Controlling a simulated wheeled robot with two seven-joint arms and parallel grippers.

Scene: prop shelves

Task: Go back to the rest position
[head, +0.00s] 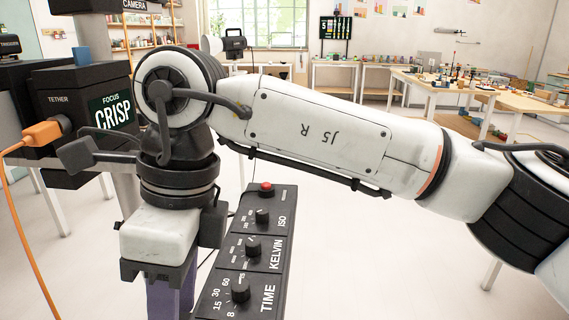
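My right arm, marked J5 R, comes in from the right and reaches across the view. Its wrist bends down at the left to my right gripper (168,285), whose lower part is cut off by the bottom edge. Dark purple parts show below its black body; I cannot tell whether they are fingers or something held. The gripper is just left of a black control panel (238,262) with ISO, KELVIN and TIME knobs and a red button (266,188). My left gripper is not in view.
A black box (78,85) marked TETHER and FOCUS CRISP stands close behind the wrist at left. An orange cable (14,187) is plugged into it and hangs down. Tables with small props (455,82) stand far back at right. The pale floor (350,240) between is clear.

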